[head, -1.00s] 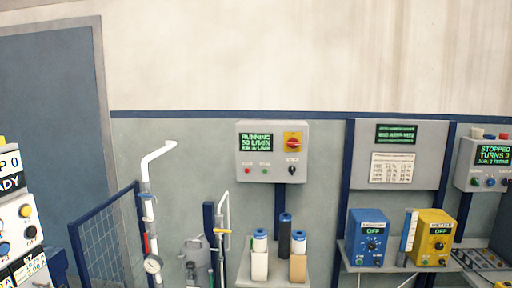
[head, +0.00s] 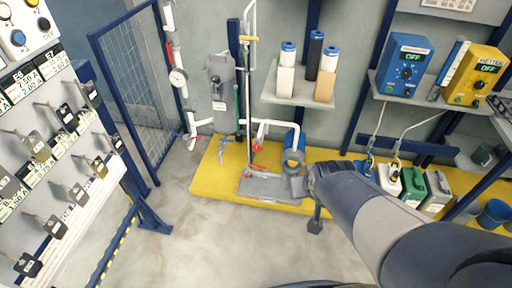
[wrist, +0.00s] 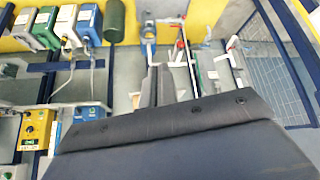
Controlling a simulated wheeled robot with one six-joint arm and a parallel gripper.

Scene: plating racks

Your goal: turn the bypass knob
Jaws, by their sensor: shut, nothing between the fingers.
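No knob that I can read as the bypass knob shows now. Red handles (head: 257,149) sit on the white pipework beside a blue pump (head: 293,148) on a grey base, and a red handle (wrist: 181,44) shows in the wrist view. My gripper (head: 315,227) hangs at the end of my arm, in front of the pump in the picture. In the wrist view my gripper's fingers (wrist: 159,80) are shut and empty, apart from the pipes beyond. The grey control box with the display and knobs, seen earlier, is outside the present views.
A yellow floor platform (head: 215,178) carries the pump and a grey filter housing (head: 220,95). Blue (head: 402,65) and yellow (head: 472,75) boxes and several canisters are right. The middle floor is clear.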

